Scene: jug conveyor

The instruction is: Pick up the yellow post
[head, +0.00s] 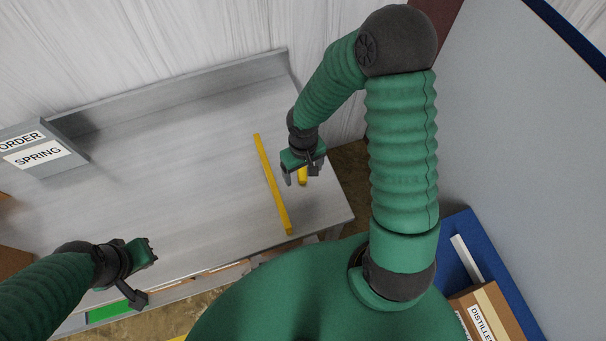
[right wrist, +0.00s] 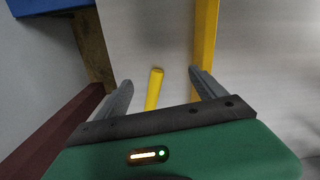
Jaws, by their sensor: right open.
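A short yellow post (head: 303,177) is at the right part of the grey table, partly hidden under my right gripper (head: 301,172). In the right wrist view the yellow post (right wrist: 154,89) shows between the two grey fingers of my right gripper (right wrist: 161,88), with clear gaps on both sides. The right gripper is open and empty, above the table; I cannot tell its exact height over the post. My left gripper (head: 146,274) is at the table's front left, with its fingers apart and nothing between them.
A long yellow bar (head: 270,185) lies on the table (head: 180,165) just left of the right gripper; it also shows behind the right finger in the right wrist view (right wrist: 206,40). A grey bin labelled SPRING (head: 72,150) stands at left. The table's middle is clear.

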